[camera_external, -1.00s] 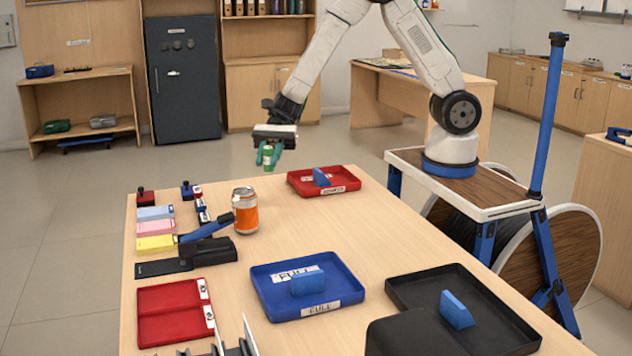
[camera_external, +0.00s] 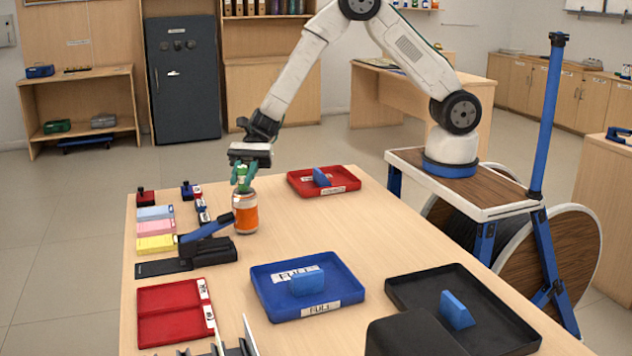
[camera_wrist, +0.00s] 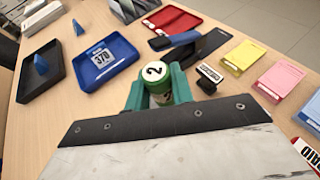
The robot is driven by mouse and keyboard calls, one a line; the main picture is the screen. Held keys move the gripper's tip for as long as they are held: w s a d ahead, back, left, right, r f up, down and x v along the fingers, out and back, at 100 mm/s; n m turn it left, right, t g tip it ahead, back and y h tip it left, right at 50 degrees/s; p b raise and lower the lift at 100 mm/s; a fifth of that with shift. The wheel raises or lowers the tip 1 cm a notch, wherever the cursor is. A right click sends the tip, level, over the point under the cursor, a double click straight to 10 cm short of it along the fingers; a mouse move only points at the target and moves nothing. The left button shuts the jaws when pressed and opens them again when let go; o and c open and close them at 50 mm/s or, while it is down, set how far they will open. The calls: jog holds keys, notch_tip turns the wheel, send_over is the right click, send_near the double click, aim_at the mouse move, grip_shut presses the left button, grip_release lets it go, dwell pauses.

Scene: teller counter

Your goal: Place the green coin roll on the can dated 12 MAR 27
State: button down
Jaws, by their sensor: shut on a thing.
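My gripper (camera_external: 243,178) is shut on the green coin roll (camera_wrist: 162,120), which stands upright between its green fingers with a white top marked 2 in the wrist view. In the external view, the gripper and roll are right above the orange can (camera_external: 246,214), overlapping its top edge. I cannot tell whether the roll touches the can. The can stands upright on the table; no date on it can be read. I do not make out the can in the wrist view.
A black device with a blue lever (camera_external: 208,231) stands close beside the can. Pink, yellow and blue pads (camera_external: 155,228) lie at left. A blue tray (camera_external: 340,270), a black tray (camera_external: 500,312) and red trays (camera_external: 345,188) stand around. The table right of the can is clear.

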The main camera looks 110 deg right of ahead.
jog(key=c, duration=1.2)
grip_release()
jog(key=shift+f, duration=0.1)
